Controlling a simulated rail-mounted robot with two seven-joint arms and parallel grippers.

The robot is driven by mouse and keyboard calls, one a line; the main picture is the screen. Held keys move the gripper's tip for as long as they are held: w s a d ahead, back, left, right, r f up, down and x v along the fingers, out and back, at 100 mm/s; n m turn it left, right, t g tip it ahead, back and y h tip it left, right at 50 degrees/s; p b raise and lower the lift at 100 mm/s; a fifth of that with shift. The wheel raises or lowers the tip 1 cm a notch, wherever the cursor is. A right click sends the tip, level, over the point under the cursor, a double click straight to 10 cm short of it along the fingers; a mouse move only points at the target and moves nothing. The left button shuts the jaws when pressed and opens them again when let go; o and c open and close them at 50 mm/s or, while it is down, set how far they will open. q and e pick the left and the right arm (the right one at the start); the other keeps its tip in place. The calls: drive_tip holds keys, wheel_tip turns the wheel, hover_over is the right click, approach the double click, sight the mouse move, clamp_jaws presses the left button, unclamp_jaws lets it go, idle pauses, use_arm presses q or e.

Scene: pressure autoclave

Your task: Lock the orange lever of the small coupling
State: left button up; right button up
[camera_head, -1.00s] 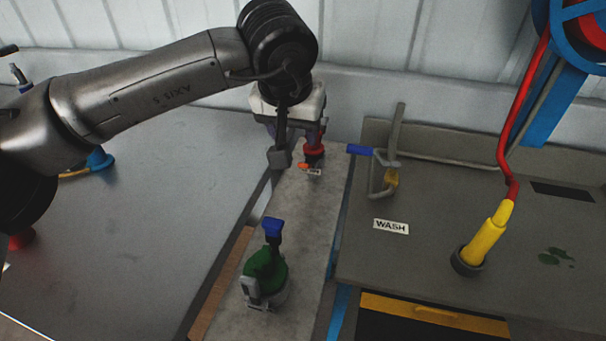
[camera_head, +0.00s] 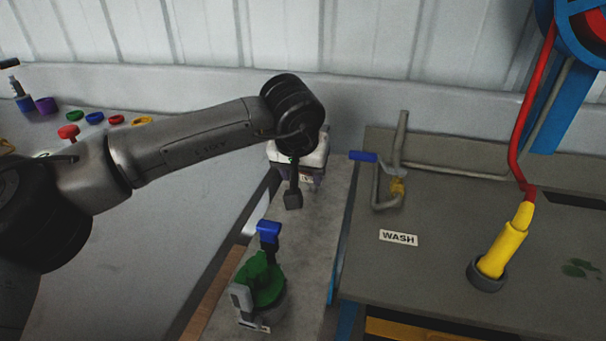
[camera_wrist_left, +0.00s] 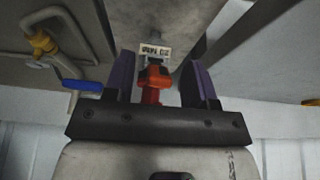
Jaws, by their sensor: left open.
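The small coupling shows in the left wrist view as a red stem (camera_wrist_left: 151,96) with an orange lever (camera_wrist_left: 155,76) on it. A small printed label (camera_wrist_left: 154,50) lies just beyond it on the grey bench strip. My left gripper (camera_wrist_left: 158,66) is open, with one purple finger on each side of the lever. A gap shows on both sides, so I see no grip on it. In the head view my left gripper (camera_head: 312,181) is low at the far end of the strip and hides the small coupling. My right gripper is not in view.
A green coupling with a blue lever (camera_head: 262,284) stands nearer on the same strip (camera_head: 318,235). To the right are a blue-handled pipe valve (camera_head: 363,156), a WASH sign (camera_head: 398,238) and a yellow nozzle (camera_head: 503,248). Coloured rings (camera_head: 94,118) lie at far left.

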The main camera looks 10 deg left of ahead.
use_arm(q)
clamp_jaws()
idle(0.5)
